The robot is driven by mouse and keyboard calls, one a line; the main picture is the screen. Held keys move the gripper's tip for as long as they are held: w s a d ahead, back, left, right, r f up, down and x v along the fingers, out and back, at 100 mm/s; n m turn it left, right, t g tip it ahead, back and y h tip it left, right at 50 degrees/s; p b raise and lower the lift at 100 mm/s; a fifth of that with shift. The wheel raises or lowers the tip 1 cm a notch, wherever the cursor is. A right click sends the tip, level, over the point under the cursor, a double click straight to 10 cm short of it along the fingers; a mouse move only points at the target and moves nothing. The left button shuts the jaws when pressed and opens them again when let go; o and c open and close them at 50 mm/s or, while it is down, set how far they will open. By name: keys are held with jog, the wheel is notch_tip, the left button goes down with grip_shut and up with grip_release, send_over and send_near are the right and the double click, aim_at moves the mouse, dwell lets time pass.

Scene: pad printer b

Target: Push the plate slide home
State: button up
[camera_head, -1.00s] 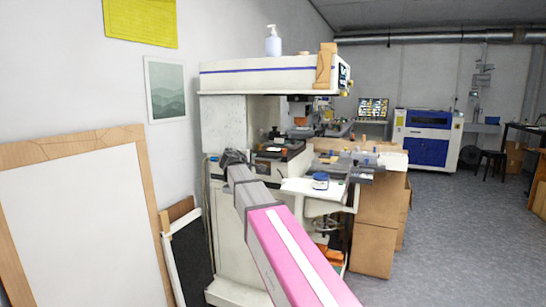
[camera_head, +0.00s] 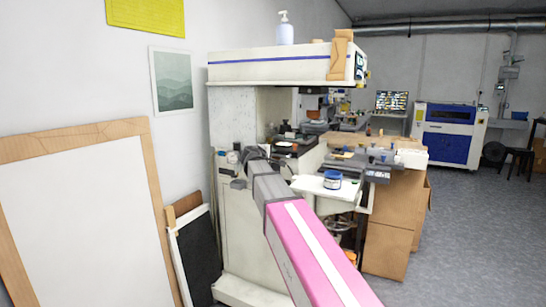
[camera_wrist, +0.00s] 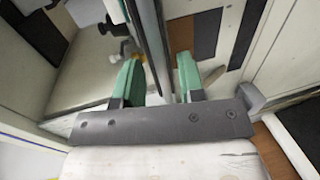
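The pad printer (camera_head: 268,70) is a cream machine with a purple stripe, left of centre in the head view. A dark plate part (camera_head: 293,147), perhaps the plate slide, shows at its working level; my arm partly hides that area. My gripper (camera_head: 252,154) is at the printer's near side, and its fingers are too small to make out there. In the wrist view my gripper (camera_wrist: 158,78) has two green fingers apart, with nothing clearly held. A long grey edge (camera_wrist: 152,38) runs beyond and between them; I cannot tell if they touch it.
A framed board (camera_head: 75,215) and a black panel (camera_head: 198,255) lean on the left wall.

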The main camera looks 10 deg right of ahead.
jog(key=shift+x, duration=1.2)
grip_shut()
jog(key=x, duration=0.2)
jog(key=shift+w+d+r, duration=0.2)
jog(key=shift+w+d, duration=0.05)
jog(key=shift+w, duration=0.05)
grip_release()
